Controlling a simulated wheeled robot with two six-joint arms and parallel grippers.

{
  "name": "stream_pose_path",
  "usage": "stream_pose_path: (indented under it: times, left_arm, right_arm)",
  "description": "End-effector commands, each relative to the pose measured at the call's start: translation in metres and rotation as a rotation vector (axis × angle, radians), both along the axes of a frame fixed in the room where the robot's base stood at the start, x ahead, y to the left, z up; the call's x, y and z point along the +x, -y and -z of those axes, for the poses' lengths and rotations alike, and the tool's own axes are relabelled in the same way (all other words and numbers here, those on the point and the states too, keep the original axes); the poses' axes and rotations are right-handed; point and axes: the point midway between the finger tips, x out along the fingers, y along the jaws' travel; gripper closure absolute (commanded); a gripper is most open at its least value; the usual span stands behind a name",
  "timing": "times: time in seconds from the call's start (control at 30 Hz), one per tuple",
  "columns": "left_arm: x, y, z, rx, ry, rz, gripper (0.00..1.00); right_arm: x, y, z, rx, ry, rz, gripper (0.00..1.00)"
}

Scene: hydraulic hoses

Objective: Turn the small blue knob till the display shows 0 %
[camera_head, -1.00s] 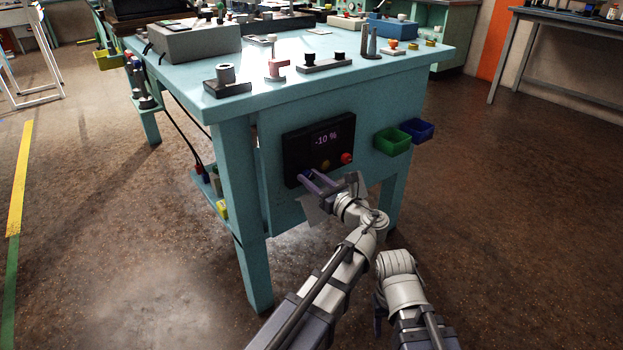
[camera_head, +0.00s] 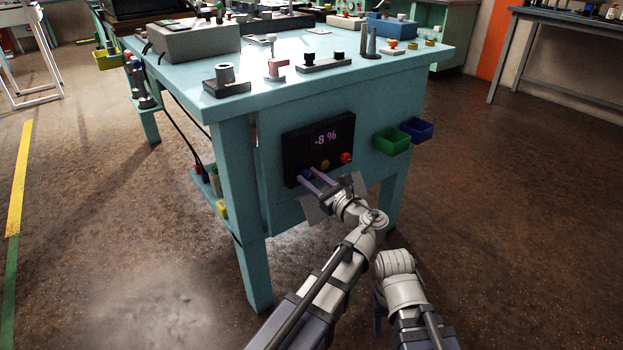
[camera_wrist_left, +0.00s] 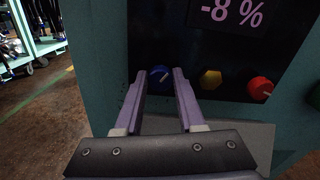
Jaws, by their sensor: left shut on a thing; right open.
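The black control box (camera_head: 293,154) is on the side panel of the teal workbench. Its display (camera_head: 325,138) reads -8 %, and the same reading shows on the display in the left wrist view (camera_wrist_left: 231,12). The small blue knob (camera_wrist_left: 159,75) is at the left of the box's lower row, with a pale pointer mark tilted up to the right. My left gripper (camera_wrist_left: 160,76) is shut on the blue knob, one purple finger on each side. It also shows in the head view (camera_head: 303,176). My right gripper (camera_head: 378,322) hangs low at the right, mostly hidden by its arm.
A yellow knob (camera_wrist_left: 210,79) and a red knob (camera_wrist_left: 260,88) sit right of the blue one. A green bin (camera_head: 392,141) and a blue bin (camera_head: 417,130) hang to the right. The bench top (camera_head: 300,95) carries several fixtures. Floor in front is clear.

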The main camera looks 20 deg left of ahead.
Motion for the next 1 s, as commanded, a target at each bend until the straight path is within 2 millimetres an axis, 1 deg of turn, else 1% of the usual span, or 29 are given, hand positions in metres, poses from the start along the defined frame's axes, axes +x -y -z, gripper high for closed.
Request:
stream_pose_path:
  times: [0.6, 0.8, 1.0]
  left_arm:
    - [-0.0016, -0.0010, 0.0011, -0.344, 0.442, 0.000, 1.00]
    - [-0.0020, -0.0011, 0.0015, -0.428, 0.549, 0.000, 1.00]
    - [-0.0022, -0.0013, 0.0017, -0.486, 0.621, -0.001, 1.00]
  right_arm:
    - [0.0000, 0.0000, 0.0010, 0.000, 0.000, 0.000, 0.50]
    - [0.0000, 0.0000, 0.0013, 0.000, 0.000, 0.000, 0.50]
    - [0.0000, 0.0000, 0.0015, 0.000, 0.000, 0.000, 0.50]
